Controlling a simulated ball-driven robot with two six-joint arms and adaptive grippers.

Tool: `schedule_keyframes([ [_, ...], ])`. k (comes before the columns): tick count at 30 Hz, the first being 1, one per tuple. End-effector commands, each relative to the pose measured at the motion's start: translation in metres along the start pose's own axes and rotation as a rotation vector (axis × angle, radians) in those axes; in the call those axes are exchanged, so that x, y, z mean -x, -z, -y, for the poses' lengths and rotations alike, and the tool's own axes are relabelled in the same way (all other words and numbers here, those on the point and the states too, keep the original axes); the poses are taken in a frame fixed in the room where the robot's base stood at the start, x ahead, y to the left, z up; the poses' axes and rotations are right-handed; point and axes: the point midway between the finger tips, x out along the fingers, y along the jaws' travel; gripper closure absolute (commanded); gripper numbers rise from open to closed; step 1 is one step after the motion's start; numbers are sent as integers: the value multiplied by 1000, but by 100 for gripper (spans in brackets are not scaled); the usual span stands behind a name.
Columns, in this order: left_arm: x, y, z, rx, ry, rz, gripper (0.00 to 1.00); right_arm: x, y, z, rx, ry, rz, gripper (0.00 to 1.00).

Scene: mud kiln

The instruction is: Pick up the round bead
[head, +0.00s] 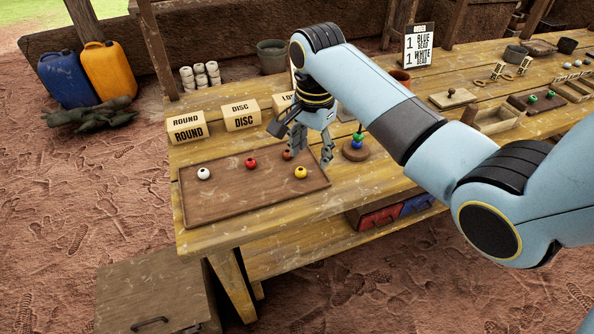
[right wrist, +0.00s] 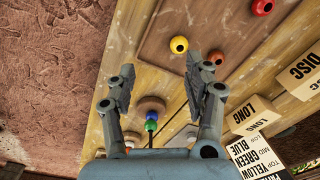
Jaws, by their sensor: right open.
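Several small beads sit apart on a brown wooden tray (head: 225,200): a white bead (head: 204,173), a red bead (head: 251,163), a brownish-red bead (head: 287,155) and a yellow bead (head: 300,172). All look roundish; I cannot tell which one counts as the round bead. A "ROUND" block (head: 187,128) stands behind the white one. My right gripper (head: 310,157) is open and empty, pointing down above the tray's right end, near the yellow and brownish-red beads. The right wrist view shows the yellow bead (right wrist: 178,44) beyond the open fingertips (right wrist: 160,63). My left gripper is out of view.
A "DISC" block (head: 241,117) and a partly hidden "LONG" block stand behind the tray. A wooden peg stand (head: 355,152) with blue and green beads is right of my gripper. A bead-order sign (head: 419,45) stands farther back. The table front is clear.

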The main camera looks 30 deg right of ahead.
Motion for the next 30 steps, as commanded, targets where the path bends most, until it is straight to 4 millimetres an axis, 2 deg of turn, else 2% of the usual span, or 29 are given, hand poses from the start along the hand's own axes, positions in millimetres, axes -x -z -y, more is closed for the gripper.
schedule_keyframes([
  [1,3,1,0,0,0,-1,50,14,5,13,-68,-6,7,48],
  [3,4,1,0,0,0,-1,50,24,9,22,-149,-20,18,48],
  [6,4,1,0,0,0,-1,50,24,10,27,-205,-32,25,48],
  [13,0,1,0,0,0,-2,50,-14,9,27,-213,-34,26,48],
  [20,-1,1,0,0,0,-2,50,-34,8,27,-211,-33,25,48],
  [27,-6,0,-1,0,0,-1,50,-71,6,28,-211,-32,25,48],
  [30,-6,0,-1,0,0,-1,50,-78,6,28,-210,-31,25,48],
])
